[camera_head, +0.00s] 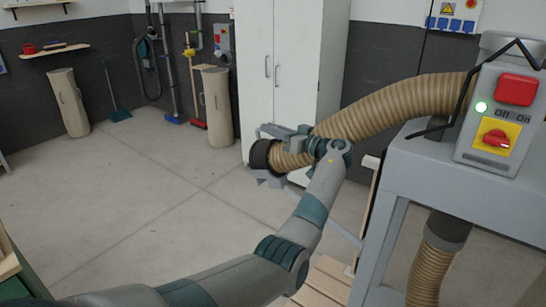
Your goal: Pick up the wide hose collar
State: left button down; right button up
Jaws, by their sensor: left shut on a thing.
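The wide hose collar (260,157) is a dark ring at the free end of a thick tan ribbed hose (405,107), left of the grey machine. My left arm comes in from the lower left, and my left gripper (270,154) is shut on the collar, with fingers showing above and below it. The collar is held in the air with its mouth facing left. The wrist hides part of the hose just behind it. My right gripper is not in view.
The grey machine (445,175) stands at the right, with a control box (497,105) bearing red switches and a lit green lamp. Another ribbed hose (432,272) hangs below it. A white cabinet (283,60) stands behind the collar. The floor to the left is clear.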

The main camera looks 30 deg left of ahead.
pick_arm(q)
jog(key=shift+f, duration=0.15)
dwell(0.5)
jog(key=shift+r+b, duration=0.25)
jog(key=shift+b, duration=0.05)
notch_tip(320, 180, up, 9)
jog(key=b, duration=0.3)
jog(key=shift+f+b, duration=0.2)
jog(key=shift+b, duration=0.2)
jog(key=shift+r, duration=0.65)
jog(key=shift+f, duration=0.1)
